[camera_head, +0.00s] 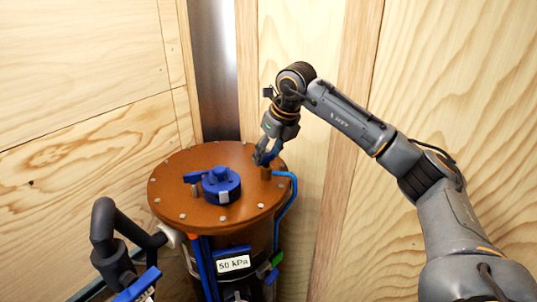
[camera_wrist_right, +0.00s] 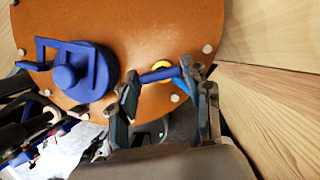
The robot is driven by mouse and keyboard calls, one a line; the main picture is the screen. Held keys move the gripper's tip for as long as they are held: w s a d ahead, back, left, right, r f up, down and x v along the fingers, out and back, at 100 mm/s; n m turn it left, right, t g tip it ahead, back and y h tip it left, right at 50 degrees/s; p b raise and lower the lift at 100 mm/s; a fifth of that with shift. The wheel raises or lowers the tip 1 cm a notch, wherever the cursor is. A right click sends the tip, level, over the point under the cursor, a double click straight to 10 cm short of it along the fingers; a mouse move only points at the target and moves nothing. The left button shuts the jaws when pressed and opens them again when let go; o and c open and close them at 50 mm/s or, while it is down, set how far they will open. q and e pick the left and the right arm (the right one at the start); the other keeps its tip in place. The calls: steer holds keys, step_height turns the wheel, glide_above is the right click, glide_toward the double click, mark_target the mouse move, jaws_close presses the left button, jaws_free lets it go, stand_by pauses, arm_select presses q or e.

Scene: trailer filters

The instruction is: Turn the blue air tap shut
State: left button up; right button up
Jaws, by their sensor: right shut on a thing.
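The blue air tap shows in the right wrist view as a short blue lever (camera_wrist_right: 157,75) over a yellow ring on the brown round lid (camera_wrist_right: 160,28). My right gripper (camera_wrist_right: 160,80) is shut on this lever, one finger at each end of it. In the head view my right gripper (camera_head: 264,158) reaches down to the right rim of the lid (camera_head: 180,205), above a brass fitting (camera_head: 266,174) with a blue hose. The fingers hide most of the tap there. My left gripper is not in view.
A large blue clamp or cap (camera_head: 221,185) stands on the lid's middle, left of the gripper. Bolts ring the lid. A black pipe (camera_head: 104,222) rises at the left. A "50 kPa" label (camera_head: 234,264) is on the front. Wooden walls stand close behind and right.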

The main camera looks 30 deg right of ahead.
steer(key=m+h, duration=0.1)
steer(key=m, duration=0.1)
steer(key=m+h+b, duration=0.1)
steer(key=m, duration=0.2)
steer(key=shift+a+m, duration=0.2)
steer(key=shift+m, duration=0.1)
stand_by(0.5)
steer(key=o, duration=1.2)
steer(key=shift+c, duration=0.2)
steer(key=v, duration=1.2)
steer(key=shift+w, duration=0.2)
